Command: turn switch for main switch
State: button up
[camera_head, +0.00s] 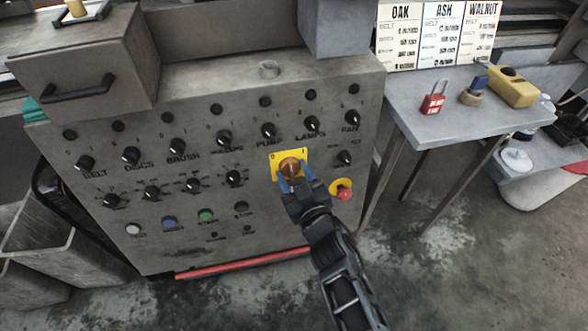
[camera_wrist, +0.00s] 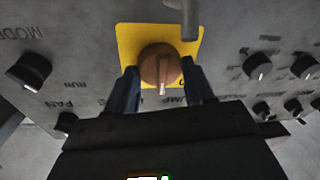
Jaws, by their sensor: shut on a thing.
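The main switch is a brown-orange rotary knob (camera_head: 289,166) on a yellow plate (camera_head: 276,158) marked 0 at left and 1 at right. My gripper (camera_head: 297,177) has its blue fingers on either side of the knob and is shut on it. In the wrist view, which shows the panel upside down, the knob (camera_wrist: 160,64) sits between the fingertips of my gripper (camera_wrist: 161,84). A light line on the knob points down in that view. Part of the 0 shows right of it; the 1 is hidden there.
The grey control panel (camera_head: 225,252) carries several black knobs and coloured buttons. A red button on a yellow base (camera_head: 342,189) is close right of my gripper. A grey table (camera_head: 455,115) holds a red padlock (camera_head: 433,103) and a yellow device (camera_head: 513,88). A grey post (camera_wrist: 190,20) overhangs the yellow plate.

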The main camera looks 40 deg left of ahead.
jog(key=n+p, duration=0.2)
jog(key=n, duration=0.3)
jog(key=shift+r+g, duration=0.2)
jog(key=shift+g, duration=0.2)
jog(key=shift+n+g+h+p, duration=0.35)
jog(key=shift+n+p, duration=0.45)
jog(key=shift+n, duration=1.1)
jog(key=shift+f, duration=0.1)
jog(key=o, duration=1)
jog(key=shift+o, duration=0.2)
jog(key=p+v, duration=0.5)
jog(key=v, duration=0.2)
jog(key=shift+s+d+p, duration=0.2)
jog(key=shift+d+p, duration=0.05)
jog(key=shift+p, duration=0.1)
